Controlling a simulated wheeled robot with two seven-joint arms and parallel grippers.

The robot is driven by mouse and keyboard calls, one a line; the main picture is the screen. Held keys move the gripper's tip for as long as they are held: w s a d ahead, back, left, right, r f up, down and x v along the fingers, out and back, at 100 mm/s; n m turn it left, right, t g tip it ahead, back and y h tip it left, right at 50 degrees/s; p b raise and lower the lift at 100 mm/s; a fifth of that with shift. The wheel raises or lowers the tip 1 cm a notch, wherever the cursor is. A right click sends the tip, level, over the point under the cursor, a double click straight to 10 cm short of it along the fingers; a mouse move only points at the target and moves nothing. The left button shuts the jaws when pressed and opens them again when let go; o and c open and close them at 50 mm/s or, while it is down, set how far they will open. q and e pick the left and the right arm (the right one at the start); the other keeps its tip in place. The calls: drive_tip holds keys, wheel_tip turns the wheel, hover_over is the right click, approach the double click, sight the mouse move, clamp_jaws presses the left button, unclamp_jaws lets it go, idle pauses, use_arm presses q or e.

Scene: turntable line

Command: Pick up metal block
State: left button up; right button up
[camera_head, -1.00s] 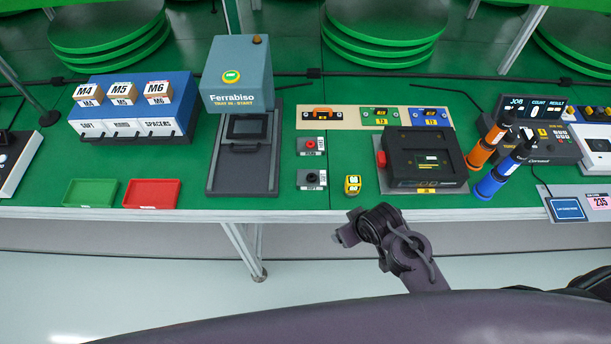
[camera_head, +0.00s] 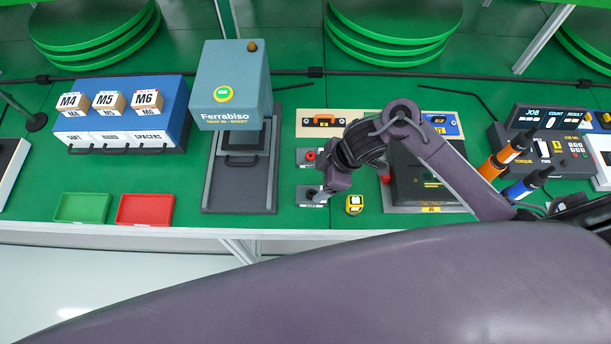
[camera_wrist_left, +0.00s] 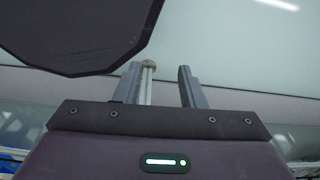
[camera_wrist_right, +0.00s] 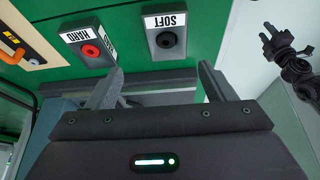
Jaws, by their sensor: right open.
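Two grey blocks sit on the green bench. One has a red knob and a HARD label (camera_wrist_right: 105,58); it also shows in the head view (camera_head: 301,158). The pictures do not show which is the metal block. My left gripper (camera_wrist_left: 159,75) is open and empty, away from the bench.
A black device (camera_head: 408,180) is behind my right arm. A Ferrabiso press (camera_head: 232,90) stands left of the blocks. Green (camera_head: 84,208) and red (camera_head: 146,209) trays lie further left.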

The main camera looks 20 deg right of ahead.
sight(311, 193)
drive_tip(key=shift+w+d+f+g, duration=0.15)
drive_tip(key=shift+d+g, duration=0.1)
drive_tip(key=shift+g, duration=0.05)
drive_tip(key=shift+a+f, duration=0.1)
drive_tip(key=shift+f, duration=0.15)
drive_tip(key=f, duration=0.1)
drive_tip(key=a+f, duration=0.1)
drive_tip(key=s+f, duration=0.1)
drive_tip(key=shift+a+f, duration=0.3)
drive_tip(key=shift+f, duration=0.05)
drive_tip(key=x, duration=0.2)
drive_tip(key=shift+w+f, duration=0.15)
drive_tip(key=shift+f, duration=0.2)
drive_tip(key=shift+a, duration=0.1)
drive_tip(key=c, duration=1.2)
use_arm(q)
drive_tip(key=shift+s+f, duration=0.1)
drive_tip(key=shift+s, duration=0.15)
use_arm(e)
drive_tip(key=shift+r, duration=0.1)
